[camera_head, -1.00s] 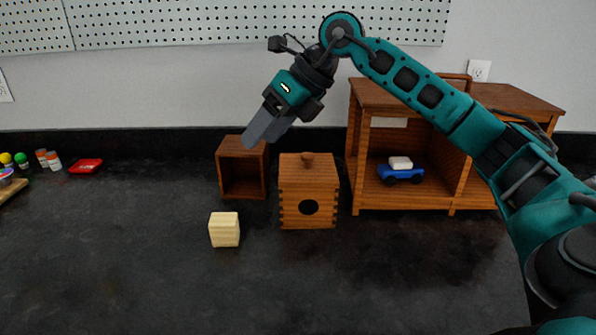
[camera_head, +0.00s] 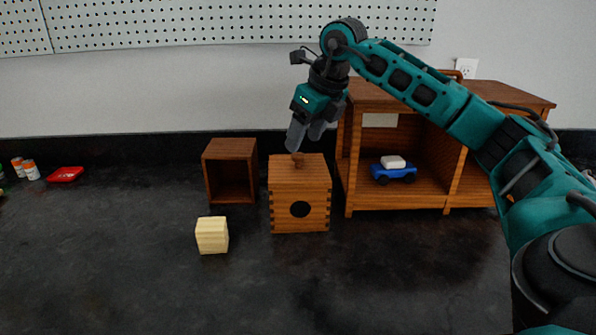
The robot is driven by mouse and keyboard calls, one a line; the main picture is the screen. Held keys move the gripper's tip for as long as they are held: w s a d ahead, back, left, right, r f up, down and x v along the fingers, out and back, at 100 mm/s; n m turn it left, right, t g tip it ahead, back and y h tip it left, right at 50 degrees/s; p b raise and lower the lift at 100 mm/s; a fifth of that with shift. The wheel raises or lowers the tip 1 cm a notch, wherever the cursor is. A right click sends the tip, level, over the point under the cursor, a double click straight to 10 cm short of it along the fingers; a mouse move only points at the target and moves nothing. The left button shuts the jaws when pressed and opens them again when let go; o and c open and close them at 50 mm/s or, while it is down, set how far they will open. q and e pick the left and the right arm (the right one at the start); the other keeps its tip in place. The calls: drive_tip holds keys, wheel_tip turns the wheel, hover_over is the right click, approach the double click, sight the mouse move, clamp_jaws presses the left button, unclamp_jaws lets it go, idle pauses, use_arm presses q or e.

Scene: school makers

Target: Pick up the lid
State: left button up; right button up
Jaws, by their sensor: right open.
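The lid (camera_head: 283,173) is a flat wooden top with a small round knob (camera_head: 298,159). It sits on a wooden box (camera_head: 283,211) with finger-jointed corners and a dark round hole in its front. My right gripper (camera_head: 304,138) points down just above and behind the knob, its grey fingers open. The fingertips appear close to the knob; whether they touch it I cannot tell. My left gripper is not in view.
An open dark wooden box (camera_head: 207,178) stands left of the lidded box. A pale wooden block (camera_head: 212,236) lies in front. A wooden shelf unit (camera_head: 398,202) with a blue toy car (camera_head: 394,173) stands right. The front counter is clear.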

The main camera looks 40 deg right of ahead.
sight(298, 154)
drive_tip(key=x, duration=0.3)
drive_tip(key=b+x, duration=0.1)
drive_tip(key=shift+w+d+f, duration=0.15)
drive_tip(key=shift+d+f, duration=0.1)
drive_tip(key=shift+f, duration=0.05)
drive_tip(key=shift+c, duration=0.3)
clamp_jaws()
